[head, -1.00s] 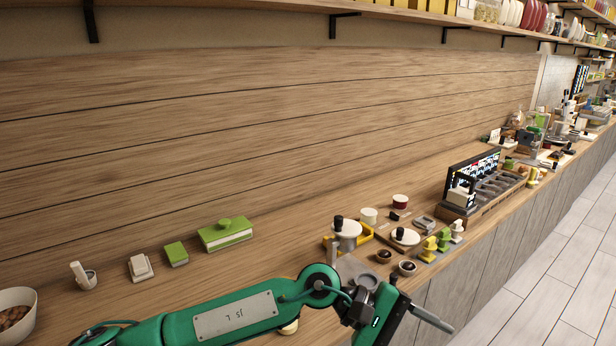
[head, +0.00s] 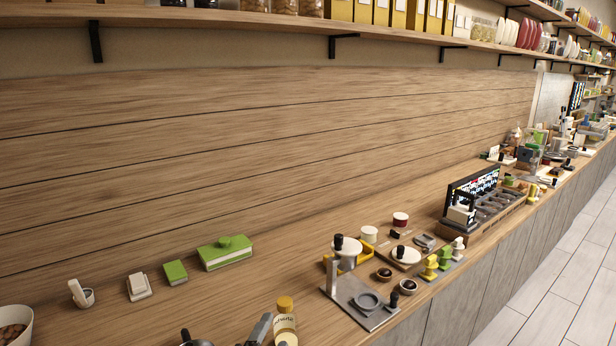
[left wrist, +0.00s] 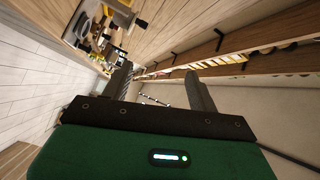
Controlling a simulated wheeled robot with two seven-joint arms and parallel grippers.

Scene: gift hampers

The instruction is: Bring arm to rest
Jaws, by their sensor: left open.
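My left gripper (left wrist: 160,84) shows in the left wrist view with its two dark fingers spread apart and nothing between them. In the head view only small dark parts, which look like the tip of my left gripper (head: 258,330), show at the bottom edge, close left of a bottle (head: 285,325) with a yellow cap. I cannot tell whether they touch. The rest of the left arm is out of the head view. My right gripper is in neither view.
The wooden counter (head: 130,318) holds a bowl (head: 14,325) at far left, a green box (head: 225,252), a grey stand (head: 358,300) and a dark rack (head: 470,200). A shelf (head: 250,20) runs along the wall above.

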